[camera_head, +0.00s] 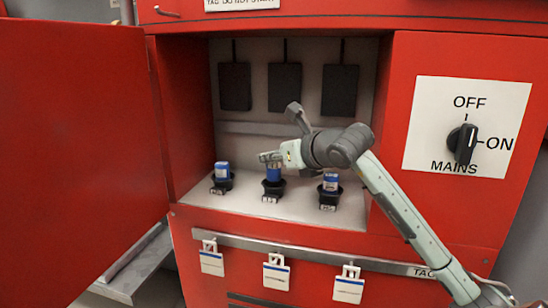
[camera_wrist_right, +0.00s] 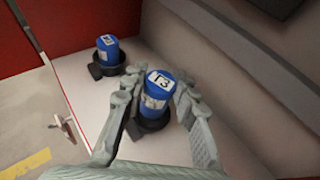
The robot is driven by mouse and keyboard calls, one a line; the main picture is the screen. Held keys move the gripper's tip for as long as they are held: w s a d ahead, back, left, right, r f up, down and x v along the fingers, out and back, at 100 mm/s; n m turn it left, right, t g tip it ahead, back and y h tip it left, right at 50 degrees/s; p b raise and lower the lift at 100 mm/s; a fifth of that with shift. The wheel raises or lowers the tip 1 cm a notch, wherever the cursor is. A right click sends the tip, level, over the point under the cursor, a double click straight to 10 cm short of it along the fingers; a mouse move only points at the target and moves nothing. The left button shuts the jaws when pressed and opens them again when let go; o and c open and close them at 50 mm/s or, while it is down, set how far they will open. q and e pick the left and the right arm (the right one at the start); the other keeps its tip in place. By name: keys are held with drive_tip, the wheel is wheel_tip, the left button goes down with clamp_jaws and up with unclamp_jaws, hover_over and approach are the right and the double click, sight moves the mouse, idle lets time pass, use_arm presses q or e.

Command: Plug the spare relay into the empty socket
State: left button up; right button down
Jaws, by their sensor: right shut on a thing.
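My right gripper (camera_head: 272,160) reaches in from the right and is shut on a blue relay (camera_head: 274,174), with a finger on each side of it. This relay stands upright at the middle black socket (camera_head: 273,188); I cannot tell whether it is fully seated. In the right wrist view, the relay (camera_wrist_right: 158,88) has a white label on top, and the socket (camera_wrist_right: 150,122) shows around its lower end. Other blue relays stand in the left socket (camera_head: 222,185) and the right socket (camera_head: 329,197). My left gripper is out of view.
The sockets stand on the pale shelf (camera_head: 245,206) of a red cabinet, with its door (camera_head: 80,150) open at left. Dark boxes (camera_head: 285,88) hang on the back wall. White tags (camera_head: 277,274) hang below. The mains switch (camera_head: 463,143) is at right.

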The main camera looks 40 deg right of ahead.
sight(278, 169)
drive_tip(key=shift+b, duration=0.5)
idle(0.8)
drive_tip(key=shift+f, duration=0.1)
drive_tip(key=shift+f+b, duration=0.65)
drive_tip(key=shift+f, duration=0.25)
idle(0.5)
drive_tip(key=shift+f, duration=0.35)
drive_tip(key=shift+f, duration=0.2)
idle(0.4)
drive_tip(key=c, duration=1.1)
unclamp_jaws()
